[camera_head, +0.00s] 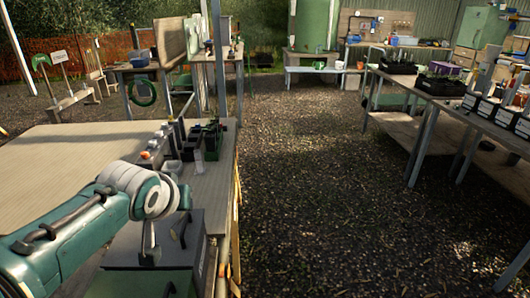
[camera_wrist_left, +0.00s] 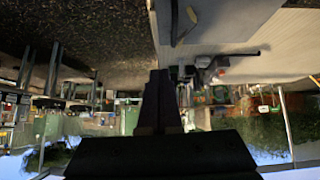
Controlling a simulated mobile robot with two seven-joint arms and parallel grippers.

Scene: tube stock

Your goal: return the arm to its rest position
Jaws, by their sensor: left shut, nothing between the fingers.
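My left arm (camera_head: 75,235) comes in from the left in the head view, and its white wrist joints (camera_head: 150,190) are over the near part of the wooden table. My left gripper (camera_wrist_left: 160,75) shows in the left wrist view as two dark fingers close together, shut with nothing held. I cannot clearly make out its fingers in the head view. The left wrist view is upside down, with sky at the bottom. My right gripper is in neither view.
A dark grey box (camera_head: 185,230) stands on the table below my wrist. Bottles and small dark containers (camera_head: 190,140) stand behind it near the table's right edge. A gravel aisle (camera_head: 310,180) is clear. A long bench (camera_head: 425,120) with black crates stands at the right.

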